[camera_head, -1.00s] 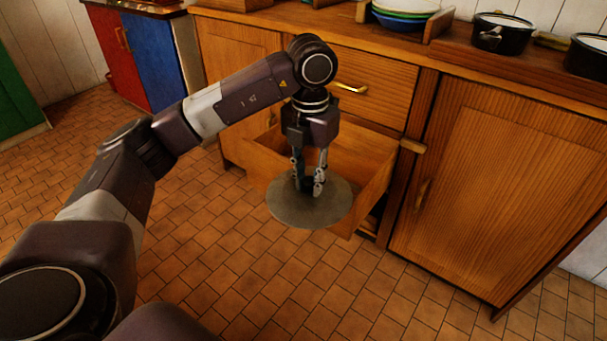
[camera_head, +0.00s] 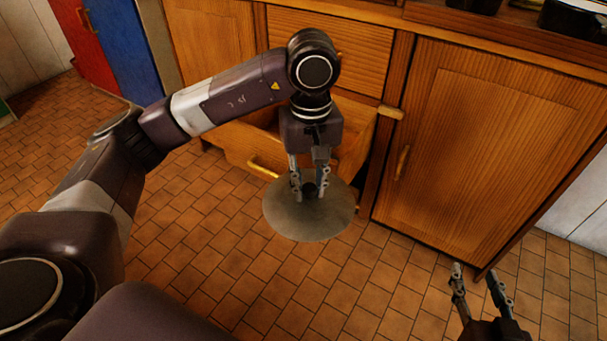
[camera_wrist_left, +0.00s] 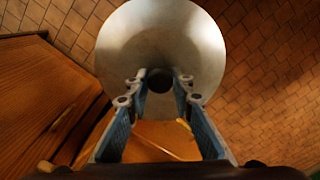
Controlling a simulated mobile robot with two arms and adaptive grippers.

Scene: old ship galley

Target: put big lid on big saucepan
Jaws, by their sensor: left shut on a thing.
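The big lid (camera_head: 308,223) is a round grey metal disc with a dark knob, held roughly level above the tiled floor in front of the open drawer. My left gripper (camera_head: 309,189) is shut on the knob from above. The left wrist view also shows the lid (camera_wrist_left: 160,40) with its knob between the fingers (camera_wrist_left: 160,95). My right gripper (camera_head: 480,280) is at the lower right, empty, with its fingers apart. Two dark pots are cut off at the top right; one is the black pot (camera_head: 570,18) on the counter. I cannot tell which is the big saucepan.
The open wooden drawer (camera_head: 235,148) with a brass handle sticks out behind the lid. A closed cabinet door (camera_head: 490,140) stands to the right, under the counter (camera_head: 480,24). Red and blue cabinets (camera_head: 115,45) stand at the far left. The tiled floor (camera_head: 240,260) in front is clear.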

